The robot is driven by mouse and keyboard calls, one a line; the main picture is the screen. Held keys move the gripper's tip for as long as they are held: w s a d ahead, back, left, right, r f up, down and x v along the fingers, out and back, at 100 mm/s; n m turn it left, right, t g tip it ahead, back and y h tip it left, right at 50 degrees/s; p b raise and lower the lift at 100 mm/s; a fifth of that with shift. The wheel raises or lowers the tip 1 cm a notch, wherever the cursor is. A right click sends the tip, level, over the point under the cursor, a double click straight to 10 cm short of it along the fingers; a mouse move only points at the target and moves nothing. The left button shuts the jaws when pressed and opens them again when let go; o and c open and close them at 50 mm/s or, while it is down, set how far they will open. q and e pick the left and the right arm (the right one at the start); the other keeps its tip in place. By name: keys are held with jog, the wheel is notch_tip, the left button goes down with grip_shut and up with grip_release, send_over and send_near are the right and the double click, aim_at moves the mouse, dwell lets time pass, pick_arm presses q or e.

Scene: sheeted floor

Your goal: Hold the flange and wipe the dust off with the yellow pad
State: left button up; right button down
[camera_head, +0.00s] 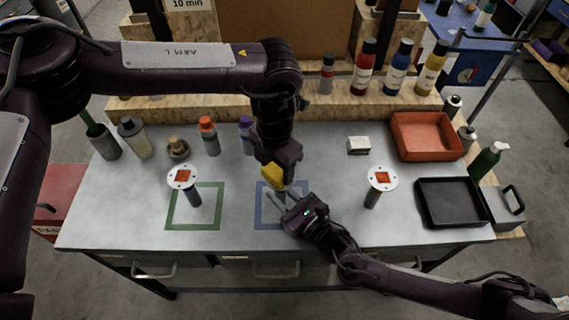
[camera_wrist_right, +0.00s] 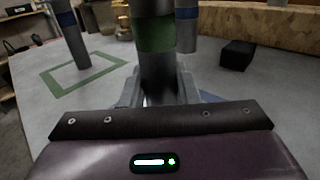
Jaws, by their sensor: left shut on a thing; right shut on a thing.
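My left gripper (camera_head: 272,164) is shut on the yellow pad (camera_head: 271,178), pointing down over the blue square outline. My right gripper (camera_head: 285,206) is shut on the flange at the blue square; its grey stem with a green band (camera_wrist_right: 155,65) rises between the fingers in the right wrist view. The pad and left gripper hide the top of this flange in the head view, so I cannot tell whether pad and disc touch. A second flange (camera_head: 183,178), with an orange-red patch on its white disc, stands at the green square. A third flange (camera_head: 382,180) with a similar patch stands at the right.
A green square outline (camera_head: 173,220) and a blue one (camera_head: 259,205) mark the grey table (camera_head: 120,225). An orange tray (camera_head: 440,150) and a black tray (camera_head: 455,223) lie at the right. A small white box (camera_head: 358,145) and several bottles stand towards the back.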

pick_arm(q)
jog(key=shift+a, duration=0.55)
jog(key=shift+r, duration=4.1)
pick_arm(e)
jog(key=c, duration=1)
grip_release()
jog(key=shift+c, duration=0.2)
